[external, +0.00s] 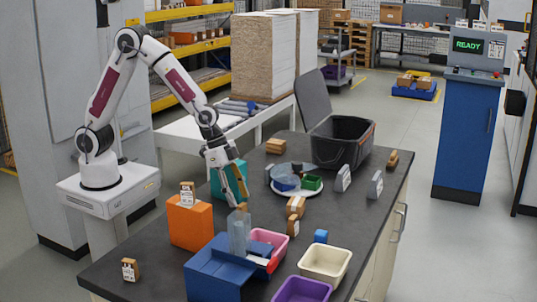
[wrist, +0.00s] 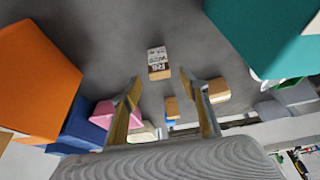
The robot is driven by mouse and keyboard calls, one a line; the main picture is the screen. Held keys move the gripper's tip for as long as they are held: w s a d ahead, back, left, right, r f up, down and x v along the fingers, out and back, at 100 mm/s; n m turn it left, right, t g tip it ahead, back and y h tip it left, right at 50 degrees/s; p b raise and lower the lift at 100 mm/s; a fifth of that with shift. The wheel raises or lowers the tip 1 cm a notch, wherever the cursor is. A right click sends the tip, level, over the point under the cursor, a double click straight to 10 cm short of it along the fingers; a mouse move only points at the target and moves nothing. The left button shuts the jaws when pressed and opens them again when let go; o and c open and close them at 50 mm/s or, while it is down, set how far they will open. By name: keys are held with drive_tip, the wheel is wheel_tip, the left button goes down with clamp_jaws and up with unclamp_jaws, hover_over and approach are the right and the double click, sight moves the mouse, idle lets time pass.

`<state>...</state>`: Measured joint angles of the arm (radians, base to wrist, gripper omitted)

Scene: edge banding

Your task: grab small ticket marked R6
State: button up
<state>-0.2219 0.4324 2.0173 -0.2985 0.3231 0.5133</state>
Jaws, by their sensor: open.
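In the wrist view a small tan wooden block with a white ticket (wrist: 158,62) lies on the dark tabletop, just beyond and between my fingertips. Its dark print appears upside down; its last line looks like R6, but is too small to read surely. My gripper (wrist: 160,78) is open and empty, with a tan-padded finger on each side and clear space between. In the external view my gripper (external: 239,198) points down over the table, between the orange box and the teal box. The ticket block is not clearly distinguishable there from the tan fingertips.
The orange box (external: 190,222) and teal box (external: 220,180) flank my gripper. A translucent blue container (external: 239,234), blue box (external: 213,270) and pink tray (external: 268,242) stand in front. Other labelled blocks (external: 130,270) are scattered about. A black bin (external: 342,143) stands behind.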

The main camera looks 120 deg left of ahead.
sight(242, 204)
drive_tip(key=shift+x, duration=2)
drive_tip(key=c, duration=0.9)
